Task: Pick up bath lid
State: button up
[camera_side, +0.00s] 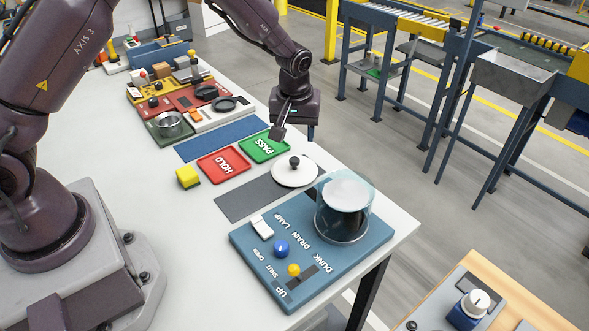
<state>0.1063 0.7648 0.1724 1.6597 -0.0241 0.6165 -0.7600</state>
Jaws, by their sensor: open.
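The bath lid looks to be the round cream disc with a dark knob (293,172), lying flat at the edge of a dark grey mat (242,200). The bath (343,215) is a clear round vessel with a pale top surface and a dark base, on a blue control panel (262,267). My gripper (294,133) is open and empty. It hangs above the table's far edge, beyond the lid in the picture and apart from it. Its exact height above the table is hard to tell.
A green PASS tray (265,147), a red HOLD tray (223,165) and a yellow block (188,177) lie left of the lid. A blue mat (221,138) and panels with several small parts are farther back. The white table's near-left area (150,225) is clear.

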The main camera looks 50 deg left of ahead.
aim_at(295, 159)
jog(key=f, duration=0.3)
jog(key=a+f, duration=0.1)
jog(key=f, duration=0.2)
jog(key=w+f, duration=0.1)
jog(key=f, duration=0.2)
jog(key=shift+a+f, duration=0.25)
jog(key=shift+f, duration=0.05)
jog(key=c, duration=1)
